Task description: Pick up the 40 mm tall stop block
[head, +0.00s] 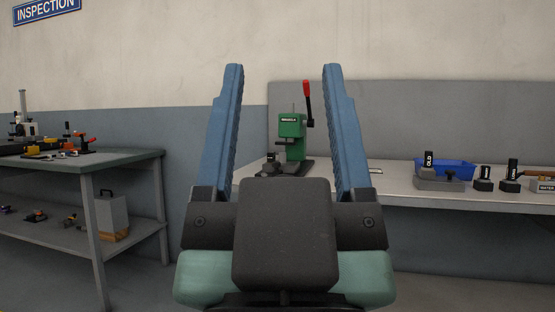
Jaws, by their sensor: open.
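My gripper (283,70) fills the middle of the head view. Its two long blue fingers point up and stand wide apart, with nothing between them but the view of the bench behind. Several small dark blocks with white labels stand on the right bench. One marked "OLD" (429,161) stands upright on a grey base (439,182). Two more, a left one (484,179) and a right one (511,176), stand to its right. Their labels are too small to read, so I cannot tell which thing is the 40 mm stop block. My gripper is well short of them.
A green press (291,127) with a red lever (307,97) stands on the right bench (400,184), seen between my fingers. A grey table (120,159) with tools and a lower shelf stands at left. Floor shows between them.

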